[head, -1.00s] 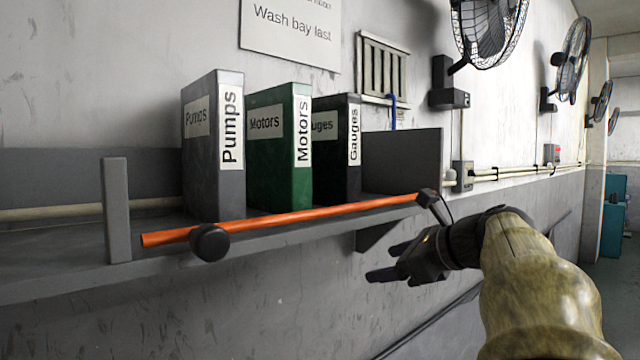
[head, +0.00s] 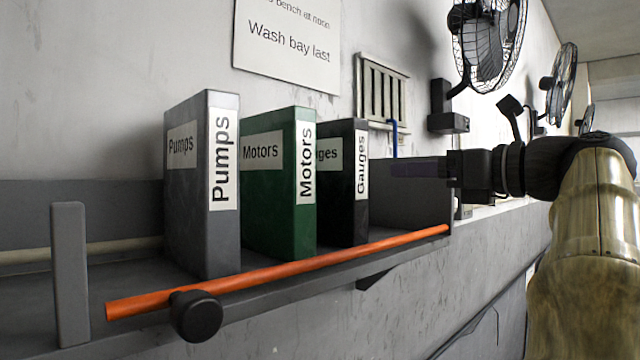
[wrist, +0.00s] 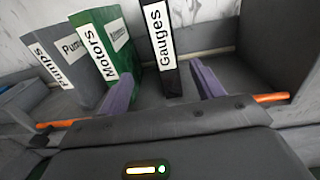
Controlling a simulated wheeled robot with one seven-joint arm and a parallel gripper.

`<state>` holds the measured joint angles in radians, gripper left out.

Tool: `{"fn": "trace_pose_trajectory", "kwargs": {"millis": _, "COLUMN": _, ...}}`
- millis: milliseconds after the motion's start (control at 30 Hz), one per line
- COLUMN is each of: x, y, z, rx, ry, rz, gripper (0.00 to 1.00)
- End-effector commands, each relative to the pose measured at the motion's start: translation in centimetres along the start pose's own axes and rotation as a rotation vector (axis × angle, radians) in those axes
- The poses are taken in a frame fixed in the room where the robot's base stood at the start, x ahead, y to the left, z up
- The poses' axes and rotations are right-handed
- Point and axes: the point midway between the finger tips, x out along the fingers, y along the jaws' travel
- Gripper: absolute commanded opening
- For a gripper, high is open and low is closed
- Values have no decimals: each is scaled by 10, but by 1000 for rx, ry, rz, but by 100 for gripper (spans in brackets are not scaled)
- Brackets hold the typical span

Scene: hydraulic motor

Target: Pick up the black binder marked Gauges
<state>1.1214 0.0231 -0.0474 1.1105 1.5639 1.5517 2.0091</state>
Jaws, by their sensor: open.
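The black binder marked Gauges (head: 346,200) stands upright on the shelf, at the right end of a row of binders. Its left side is partly hidden by the green binder in the head view. In the wrist view, the Gauges binder (wrist: 164,52) stands between and beyond my two fingers. My gripper (head: 420,168) is open and empty, to the right of the binder at about its mid height. In the wrist view my gripper (wrist: 160,88) shows both fingers apart, with the binder's lower part in the gap ahead. I see no contact with it.
A green Motors binder (head: 290,185) stands just left, then a grey Pumps binder (head: 205,190). An orange bar (head: 290,270) runs along the shelf's front edge. A grey end panel (head: 405,205) closes the right end. Fans (head: 488,45) hang on the wall at upper right.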

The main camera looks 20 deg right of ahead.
Motion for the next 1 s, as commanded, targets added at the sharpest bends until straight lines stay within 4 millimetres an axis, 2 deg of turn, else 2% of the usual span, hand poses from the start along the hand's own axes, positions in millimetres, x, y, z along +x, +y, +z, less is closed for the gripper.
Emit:
{"fn": "trace_pose_trajectory", "kwargs": {"millis": 167, "x": 1, "y": -1, "z": 0, "rx": 0, "ry": 0, "rz": -3, "gripper": 66}}
{"fn": "trace_pose_trajectory", "kwargs": {"millis": 267, "x": 9, "y": -1, "z": 1, "rx": 0, "ry": 0, "rz": 0, "gripper": 66}}
{"fn": "trace_pose_trajectory", "kwargs": {"millis": 800, "x": 102, "y": 0, "z": 2, "rx": 1, "ry": 2, "rz": 5, "gripper": 66}}
{"fn": "trace_pose_trajectory", "kwargs": {"millis": 1000, "x": 123, "y": 0, "z": 0, "rx": 0, "ry": 1, "rz": 2, "gripper": 66}}
